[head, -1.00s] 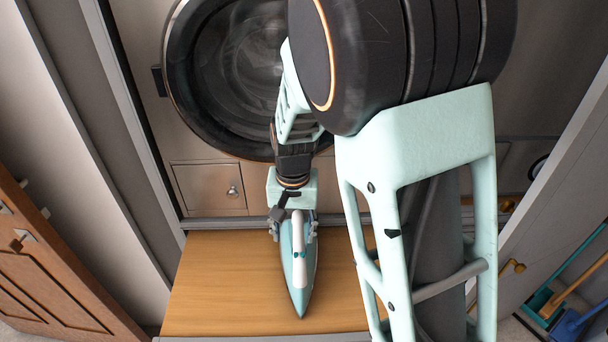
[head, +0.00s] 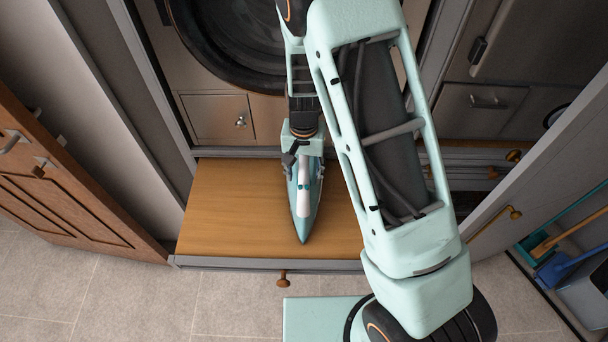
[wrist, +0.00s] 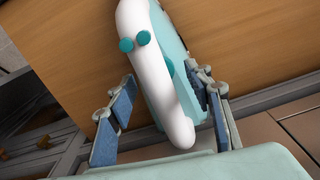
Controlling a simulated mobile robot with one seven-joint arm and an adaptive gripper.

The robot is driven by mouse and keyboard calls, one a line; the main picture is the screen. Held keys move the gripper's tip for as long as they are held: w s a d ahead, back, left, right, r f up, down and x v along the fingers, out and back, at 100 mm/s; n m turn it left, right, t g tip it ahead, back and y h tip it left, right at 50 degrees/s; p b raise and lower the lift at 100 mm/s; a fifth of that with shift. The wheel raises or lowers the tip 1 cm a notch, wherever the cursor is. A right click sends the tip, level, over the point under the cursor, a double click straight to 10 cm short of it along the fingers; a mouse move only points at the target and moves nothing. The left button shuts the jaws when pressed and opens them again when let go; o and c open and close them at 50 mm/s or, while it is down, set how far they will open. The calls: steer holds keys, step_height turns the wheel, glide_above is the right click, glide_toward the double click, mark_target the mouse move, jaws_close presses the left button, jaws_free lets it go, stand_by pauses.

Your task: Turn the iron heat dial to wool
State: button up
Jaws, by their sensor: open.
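A teal iron (head: 307,215) with a white handle (head: 304,183) lies on the wooden bench top (head: 225,210), its pointed tip toward the bench's front edge. My gripper (head: 303,150) is at the iron's rear end. In the wrist view my open gripper (wrist: 165,105) has one blue-padded finger on each side of the white handle (wrist: 160,95), with a clear gap on the left. A teal rounded part shows under the handle, partly hidden. I cannot tell which part is the heat dial, and no markings are readable.
A round dark washer door (head: 250,45) and a small drawer front (head: 219,118) stand behind the bench. A brown wooden door (head: 75,200) is at the left. Brushes (head: 575,245) are at the right. Bench wood left of the iron is bare.

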steer(key=shift+f, duration=0.8)
steer(key=shift+c, duration=0.4)
steer(key=c, duration=1.1)
steer(key=shift+m, duration=0.8)
steer(key=o, duration=1.2)
step_height(320, 180, up, 12)
steer(key=shift+r, duration=0.1)
